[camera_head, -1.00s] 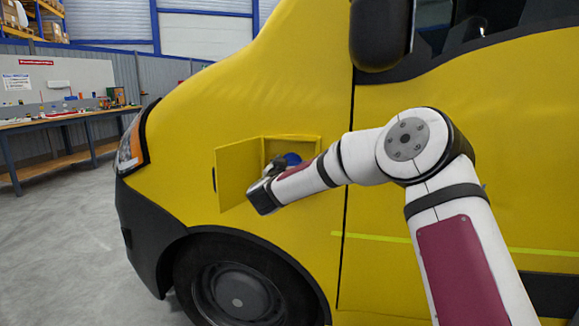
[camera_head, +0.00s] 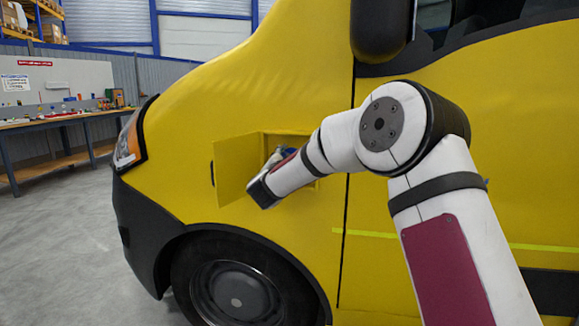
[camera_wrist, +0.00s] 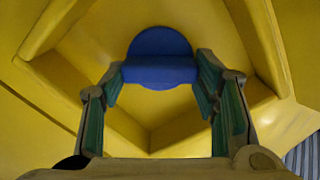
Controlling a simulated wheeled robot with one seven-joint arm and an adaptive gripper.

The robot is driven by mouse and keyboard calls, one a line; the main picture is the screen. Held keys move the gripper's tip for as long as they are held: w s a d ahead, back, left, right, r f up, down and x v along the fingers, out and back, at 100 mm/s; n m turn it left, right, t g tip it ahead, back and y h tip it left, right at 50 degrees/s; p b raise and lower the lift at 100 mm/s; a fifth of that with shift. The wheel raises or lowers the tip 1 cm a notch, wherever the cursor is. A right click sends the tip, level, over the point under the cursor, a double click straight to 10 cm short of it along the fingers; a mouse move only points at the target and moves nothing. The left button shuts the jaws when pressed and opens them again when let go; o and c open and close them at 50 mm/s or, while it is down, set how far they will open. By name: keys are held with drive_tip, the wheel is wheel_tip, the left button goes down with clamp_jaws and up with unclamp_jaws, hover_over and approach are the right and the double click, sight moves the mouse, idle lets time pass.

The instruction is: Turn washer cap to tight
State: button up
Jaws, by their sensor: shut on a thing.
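The blue washer cap (camera_wrist: 160,42) is round with a raised bar across it. It sits inside the yellow recess (camera_wrist: 75,110) in the wrist view. My gripper (camera_wrist: 159,75) is shut on the cap's bar, one finger at each end. In the head view my gripper (camera_head: 277,158) reaches into the recess in the van's side, and my wrist largely hides the cap. The picture shows no mark telling how tight the cap is.
The yellow flap door (camera_head: 236,170) stands open on the left of the recess, close to my wrist. The yellow van (camera_head: 240,100) fills the middle, with its front wheel (camera_head: 237,290) below. A workbench (camera_head: 60,122) stands far left. Bare floor lies between.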

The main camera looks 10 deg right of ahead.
drive_tip(key=m+b, duration=0.6)
drive_tip(key=m, duration=0.1)
drive_tip(key=m+b, duration=0.3)
drive_tip(key=shift+d+f, duration=0.1)
drive_tip(key=shift+f, duration=0.2)
drive_tip(key=shift+m, duration=0.4)
drive_tip(key=o, duration=1.2)
drive_tip(key=shift+c, duration=0.2)
drive_tip(key=v, duration=1.2)
drive_tip(key=shift+r, duration=0.15)
